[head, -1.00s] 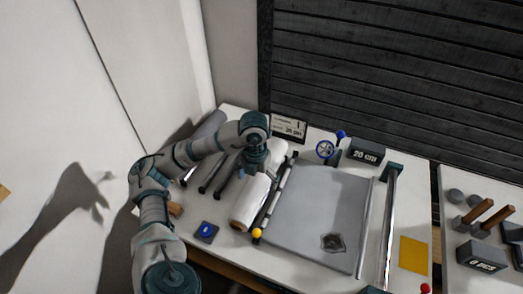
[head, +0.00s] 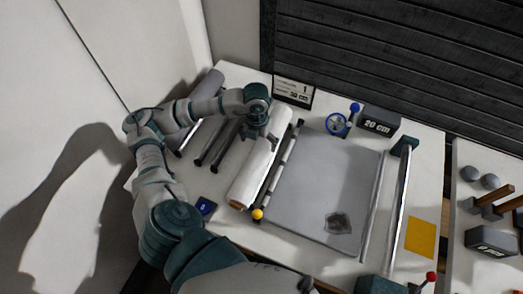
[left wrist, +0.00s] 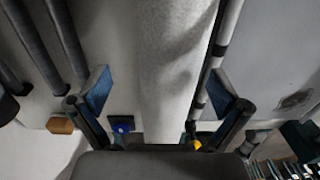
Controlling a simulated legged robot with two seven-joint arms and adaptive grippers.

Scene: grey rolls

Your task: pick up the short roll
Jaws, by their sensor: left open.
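A pale roll (head: 258,172) lies on the table, its near end showing a brown core. A darker grey roll (head: 207,88) lies at the back left, partly hidden behind my left arm. I cannot tell for certain which one is the short roll. My left gripper (head: 252,134) is over the far half of the pale roll. In the left wrist view, the open fingers (left wrist: 160,92) stand on either side of the pale roll (left wrist: 168,60), with nothing held. I cannot tell the height of the fingertips above the table. My right gripper is not in view.
Dark bars (head: 223,145) lie left of the pale roll. A thin rail with a yellow knob (head: 257,214) runs close on its right. A grey mat (head: 322,180), a blue handwheel (head: 337,124) and a 20 cm block (head: 379,121) are farther right. A wall stands at left.

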